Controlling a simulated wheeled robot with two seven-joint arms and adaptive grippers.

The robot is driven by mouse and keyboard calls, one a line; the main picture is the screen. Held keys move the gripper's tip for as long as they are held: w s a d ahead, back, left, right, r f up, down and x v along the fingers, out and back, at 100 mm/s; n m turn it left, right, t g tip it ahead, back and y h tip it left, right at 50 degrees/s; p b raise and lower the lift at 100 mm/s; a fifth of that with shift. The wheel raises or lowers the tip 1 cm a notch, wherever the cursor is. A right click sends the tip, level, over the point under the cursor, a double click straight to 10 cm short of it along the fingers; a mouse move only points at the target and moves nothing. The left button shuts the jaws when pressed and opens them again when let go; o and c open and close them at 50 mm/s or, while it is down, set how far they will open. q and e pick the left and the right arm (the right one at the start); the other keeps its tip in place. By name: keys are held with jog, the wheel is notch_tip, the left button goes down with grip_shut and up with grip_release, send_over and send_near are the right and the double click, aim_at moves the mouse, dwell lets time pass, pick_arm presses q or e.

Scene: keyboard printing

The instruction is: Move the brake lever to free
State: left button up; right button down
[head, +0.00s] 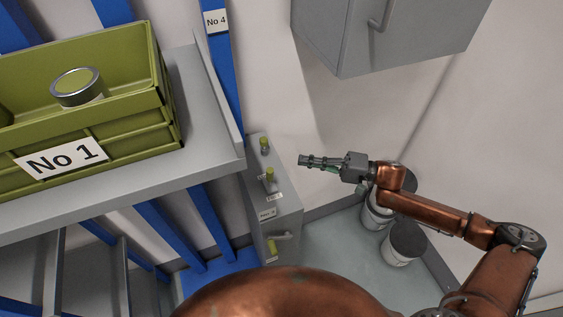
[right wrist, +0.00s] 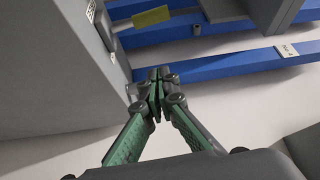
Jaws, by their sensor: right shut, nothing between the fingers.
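A grey cabinet (head: 287,214) stands below and right of the shelf, with several small yellow-green handles. Two upright handles, one at the back (head: 264,144) and one in front of it (head: 270,174), stand on its top. A third handle (head: 272,247) is low on the front. Small labels are too small to read, so I cannot tell which is the brake lever. My right gripper (head: 302,160) is shut and empty, just right of the cabinet top, pointing left. In the right wrist view its fingertips (right wrist: 157,82) meet below a yellow-green handle (right wrist: 151,17), apart from it. My left gripper is out of view.
A grey shelf (head: 215,165) at left holds green crates (head: 130,125) marked No 1 with a can (head: 78,88) inside. A grey wall cabinet (head: 400,40) hangs above right. Buckets (head: 404,243) stand on the floor under my right arm. Blue posts (head: 222,60) rise behind.

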aim_at(270, 176)
jog(key=p+x, duration=0.1)
jog(key=x, duration=0.9)
jog(key=shift+s+a+r+p, duration=0.1)
jog(key=shift+a+r+p, duration=0.1)
jog(key=shift+p, duration=0.2)
jog(key=s, duration=0.1)
jog(key=s+p, duration=0.1)
jog(key=s, duration=0.1)
jog(key=shift+s+d+f, duration=0.15)
jog(key=shift+d+f, duration=0.1)
jog(key=shift+d, duration=0.15)
jog(key=shift+s, duration=0.3)
jog(key=shift+f, duration=0.1)
